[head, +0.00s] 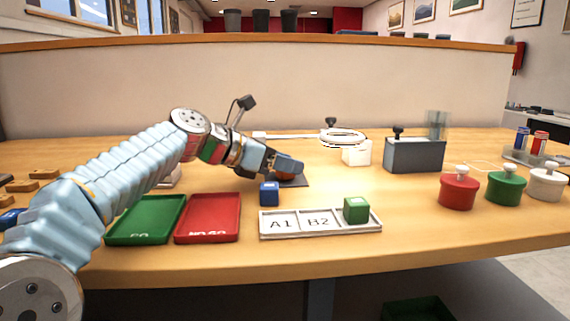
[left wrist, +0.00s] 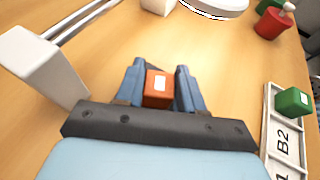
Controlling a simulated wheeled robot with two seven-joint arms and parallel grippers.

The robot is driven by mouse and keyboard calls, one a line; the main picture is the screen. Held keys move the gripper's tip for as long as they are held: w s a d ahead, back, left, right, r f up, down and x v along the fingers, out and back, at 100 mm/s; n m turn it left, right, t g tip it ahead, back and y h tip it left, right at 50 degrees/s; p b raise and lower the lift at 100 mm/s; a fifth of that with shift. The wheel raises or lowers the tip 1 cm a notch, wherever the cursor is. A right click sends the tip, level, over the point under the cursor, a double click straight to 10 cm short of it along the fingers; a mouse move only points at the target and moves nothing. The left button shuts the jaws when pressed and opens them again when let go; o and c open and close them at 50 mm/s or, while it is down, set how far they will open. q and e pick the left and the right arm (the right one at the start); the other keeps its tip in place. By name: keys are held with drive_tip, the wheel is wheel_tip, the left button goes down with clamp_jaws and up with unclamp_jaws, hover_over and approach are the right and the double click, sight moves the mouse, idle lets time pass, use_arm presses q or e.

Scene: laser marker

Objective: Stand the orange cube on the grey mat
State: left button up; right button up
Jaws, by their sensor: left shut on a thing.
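The orange cube (head: 288,165) is between the blue fingers of my left gripper (head: 280,166), which is shut on it. In the left wrist view the orange cube (left wrist: 159,90), with a white label on its face, sits between the two fingertips (left wrist: 158,82). I cannot tell whether the cube touches the mat. My right gripper is not in view.
A blue cube (head: 269,194) stands close in front of the mat. A white tray marked A1 and B2 (head: 290,234) holds a green cube (head: 356,210). Green (head: 120,240) and red (head: 207,240) trays lie front left. A grey box (head: 415,157) and lidded pots stand right.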

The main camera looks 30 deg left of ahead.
use_arm(q)
drive_tip(key=o, duration=1)
drive_tip(key=shift+f, duration=0.1)
drive_tip(key=shift+s+a+r, duration=0.1)
drive_tip(key=shift+r, duration=0.15)
drive_tip(key=p+v, duration=0.1)
drive_tip(key=v, duration=1)
drive_tip(key=shift+s+a, duration=0.2)
drive_tip(key=shift+s, duration=0.1)
